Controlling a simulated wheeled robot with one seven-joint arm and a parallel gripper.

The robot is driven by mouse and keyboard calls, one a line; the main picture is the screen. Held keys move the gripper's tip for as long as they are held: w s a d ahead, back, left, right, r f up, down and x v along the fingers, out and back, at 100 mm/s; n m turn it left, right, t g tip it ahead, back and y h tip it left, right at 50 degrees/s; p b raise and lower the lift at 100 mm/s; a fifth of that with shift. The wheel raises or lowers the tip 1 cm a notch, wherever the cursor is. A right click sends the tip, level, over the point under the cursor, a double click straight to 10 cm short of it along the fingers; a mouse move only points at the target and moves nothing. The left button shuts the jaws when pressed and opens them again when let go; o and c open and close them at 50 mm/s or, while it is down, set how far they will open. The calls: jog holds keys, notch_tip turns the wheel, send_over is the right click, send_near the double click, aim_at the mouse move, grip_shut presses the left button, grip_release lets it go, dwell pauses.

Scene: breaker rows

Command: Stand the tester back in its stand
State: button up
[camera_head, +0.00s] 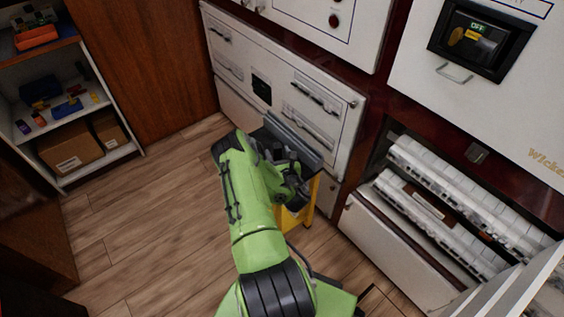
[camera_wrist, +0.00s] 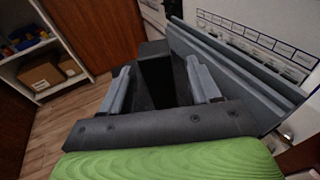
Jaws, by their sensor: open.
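My gripper (camera_wrist: 158,72) is open in the wrist view, its two grey fingers well apart. A dark box-shaped thing (camera_wrist: 156,82) shows between the fingers; I cannot tell whether it is the tester or its stand, or whether a finger touches it. In the head view my gripper (camera_head: 286,172) is low in front of the white cabinet, over a yellow-legged support, and my green arm hides much of that spot. I cannot make out the tester and the stand as separate things.
A grey ledged top (camera_head: 293,138) stands close beside my gripper, on a yellow frame (camera_head: 297,214). The white breaker cabinet (camera_head: 270,65) is right behind it. An open drawer of breaker rows (camera_head: 430,215) is at the right. A shelf (camera_head: 85,170) stands left; the wooden floor between is clear.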

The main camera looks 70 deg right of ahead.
jog(key=p+v, duration=0.9)
jog(key=p, duration=0.2)
jog(key=shift+s+a+r, duration=0.1)
dwell(0.4)
